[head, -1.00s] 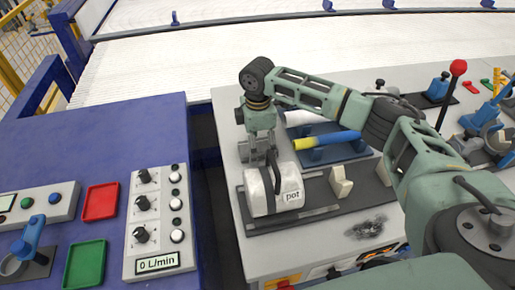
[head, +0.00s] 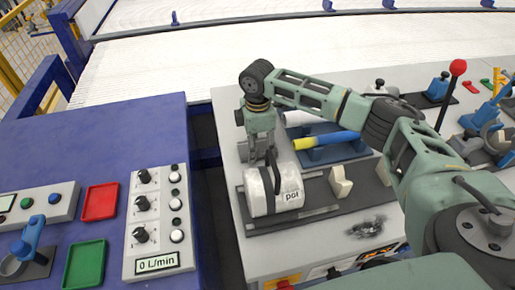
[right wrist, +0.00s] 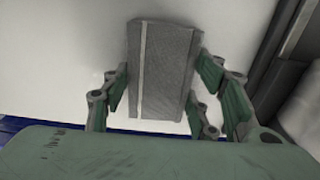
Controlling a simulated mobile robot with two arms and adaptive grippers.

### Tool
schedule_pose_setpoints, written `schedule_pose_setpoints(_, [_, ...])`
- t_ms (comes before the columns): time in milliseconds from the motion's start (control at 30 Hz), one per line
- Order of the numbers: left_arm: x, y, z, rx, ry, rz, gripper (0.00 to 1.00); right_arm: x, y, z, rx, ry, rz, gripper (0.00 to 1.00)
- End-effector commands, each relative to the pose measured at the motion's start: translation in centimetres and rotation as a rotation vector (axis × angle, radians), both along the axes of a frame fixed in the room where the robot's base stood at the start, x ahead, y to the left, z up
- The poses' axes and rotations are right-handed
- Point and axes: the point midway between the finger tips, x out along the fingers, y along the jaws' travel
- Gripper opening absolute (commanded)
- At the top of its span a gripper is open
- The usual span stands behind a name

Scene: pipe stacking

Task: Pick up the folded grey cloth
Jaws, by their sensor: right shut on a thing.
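The folded grey cloth (right wrist: 165,70) shows in the right wrist view as a flat grey rectangle with a pale stripe along its length. My right gripper (right wrist: 160,88) has its green fingers on both sides of the cloth and is shut on it. In the head view the right gripper (head: 262,153) points down just behind the white cylinder labelled "pot" (head: 274,190). The cloth is mostly hidden there by the gripper and cylinder. My left gripper is in neither view.
A blue tray with a yellow-and-blue tool (head: 326,140) lies right of the gripper. A pale upright block (head: 340,183) stands on the dark base. A blue console (head: 140,110) with a red tray (head: 100,202) and green tray (head: 86,264) is left, across a gap.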

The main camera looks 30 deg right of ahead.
Motion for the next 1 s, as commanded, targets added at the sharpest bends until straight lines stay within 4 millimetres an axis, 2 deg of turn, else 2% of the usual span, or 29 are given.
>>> schedule_pose_setpoints(167, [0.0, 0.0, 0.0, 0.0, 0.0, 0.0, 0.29, 0.1, 0.0, 0.8, 0.001, -0.002, 0.0, 0.28])
schedule_pose_setpoints(600, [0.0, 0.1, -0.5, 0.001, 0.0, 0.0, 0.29, 0.1, 0.0, 8.7, 0.001, -0.002, -0.001, 0.28])
schedule_pose_setpoints(767, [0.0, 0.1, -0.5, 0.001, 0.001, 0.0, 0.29, 0.1, 0.0, 9.9, 0.001, -0.001, 0.0, 0.28])
schedule_pose_setpoints(1000, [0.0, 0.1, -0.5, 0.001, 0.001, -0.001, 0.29, 0.0, 0.0, 10.1, 0.001, 0.0, 0.0, 0.28])
